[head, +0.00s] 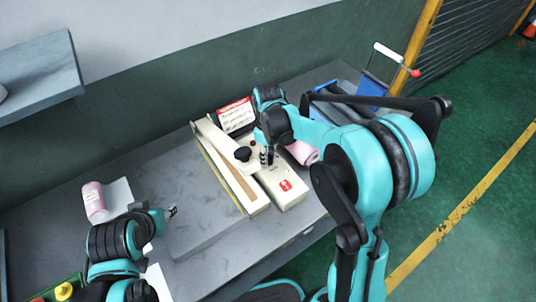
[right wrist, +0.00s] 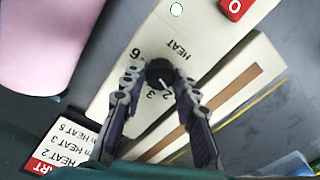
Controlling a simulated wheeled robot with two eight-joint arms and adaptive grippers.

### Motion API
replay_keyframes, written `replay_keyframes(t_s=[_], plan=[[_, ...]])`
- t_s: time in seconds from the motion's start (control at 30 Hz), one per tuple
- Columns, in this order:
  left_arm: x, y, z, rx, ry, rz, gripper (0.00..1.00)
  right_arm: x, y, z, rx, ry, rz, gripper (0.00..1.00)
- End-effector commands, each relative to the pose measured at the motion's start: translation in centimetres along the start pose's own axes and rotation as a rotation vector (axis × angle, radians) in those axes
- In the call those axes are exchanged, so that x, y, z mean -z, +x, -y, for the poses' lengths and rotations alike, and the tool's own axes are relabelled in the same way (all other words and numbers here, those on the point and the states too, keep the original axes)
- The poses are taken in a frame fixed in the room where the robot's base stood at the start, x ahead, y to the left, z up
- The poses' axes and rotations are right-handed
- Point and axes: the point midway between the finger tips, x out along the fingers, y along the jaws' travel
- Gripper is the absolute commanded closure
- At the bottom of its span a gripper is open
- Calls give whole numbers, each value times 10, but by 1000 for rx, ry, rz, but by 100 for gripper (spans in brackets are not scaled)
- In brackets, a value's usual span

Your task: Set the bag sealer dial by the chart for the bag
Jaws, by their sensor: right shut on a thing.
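The cream bag sealer (head: 282,188) lies on the grey table, its long arm (head: 228,165) beside the control box. My right gripper (head: 267,157) points down over the box and hides the dial in the head view. In the right wrist view the black dial (right wrist: 160,73) sits between the fingers of my right gripper (right wrist: 158,82), which is shut on it. Digits 6, 3 and 2 show around the dial; its small white mark is on the side of the 2 and 3. The chart (head: 236,115) stands behind the sealer; its HEAT lines (right wrist: 68,145) show partly. My left gripper (head: 172,211) is over the table, away from the sealer.
A pink cylinder (head: 302,152) is right of the sealer, close to my right arm. Another pink container (head: 95,202) lies at the left by a white sheet. A blue bin (head: 371,86) stands at the back right. The table between my left gripper and the sealer is clear.

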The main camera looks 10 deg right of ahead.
Motion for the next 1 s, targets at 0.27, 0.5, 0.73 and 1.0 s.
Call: replay_keyframes(t_s=[0.27, 0.5, 0.73, 1.0], plan=[[2, -3, 0, 0, 0, 0, 60, 0, 0, 0, 1, 180, 0, 99], [2, -3, 0, 0, 0, 0, 60, 0, 0, 0, 1, 269, 0, 99], [3, -4, 0, 0, 0, 0, 60, 0, 0, 0, 1, 296, 0, 99], [3, -4, 0, 0, 0, 0, 60, 0, 0, 0, 1, 296, 0, 99]])
